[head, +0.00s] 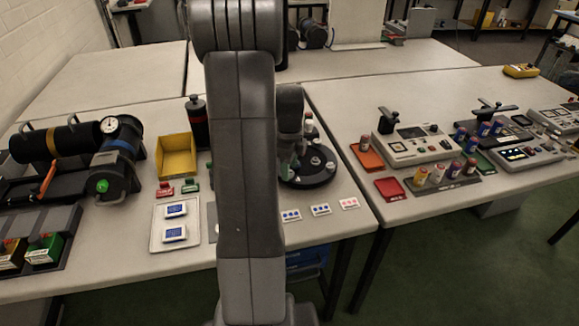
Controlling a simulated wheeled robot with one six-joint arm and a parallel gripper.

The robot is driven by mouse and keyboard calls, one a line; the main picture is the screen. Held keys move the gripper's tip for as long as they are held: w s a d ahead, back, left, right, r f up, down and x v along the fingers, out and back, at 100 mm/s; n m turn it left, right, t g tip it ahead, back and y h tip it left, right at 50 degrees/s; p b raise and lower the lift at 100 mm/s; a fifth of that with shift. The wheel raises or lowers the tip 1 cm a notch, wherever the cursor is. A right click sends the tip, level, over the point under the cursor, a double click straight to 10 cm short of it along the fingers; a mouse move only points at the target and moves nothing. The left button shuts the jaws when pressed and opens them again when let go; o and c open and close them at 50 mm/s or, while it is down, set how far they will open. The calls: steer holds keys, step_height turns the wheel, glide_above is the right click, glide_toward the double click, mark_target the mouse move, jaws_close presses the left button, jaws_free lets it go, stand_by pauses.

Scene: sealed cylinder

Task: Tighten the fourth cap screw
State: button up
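A round black fixture (312,178) stands on the near table, just right of my arm. Small pale round parts (315,161) show on its top; single cap screws are too small to make out, so I cannot tell which is the fourth. My arm's upright link hides the left part of the fixture. The wrist end of my arm comes down over it, and my gripper (291,160) appears to be at its left side, mostly hidden. Whether it touches a screw, or holds anything, I cannot tell.
Left of my arm are a yellow bin (177,156), a dark upright cylinder (197,124), red and green small blocks and a white tray (161,236). Small cards (320,209) lie along the front edge. The right table holds instruments (412,145) and vials.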

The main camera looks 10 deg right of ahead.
steer(key=shift+s+f, duration=0.1)
step_height(320, 180, up, 14)
stand_by(0.6)
steer(key=shift+f, duration=0.1)
step_height(320, 180, down, 14)
stand_by(0.6)
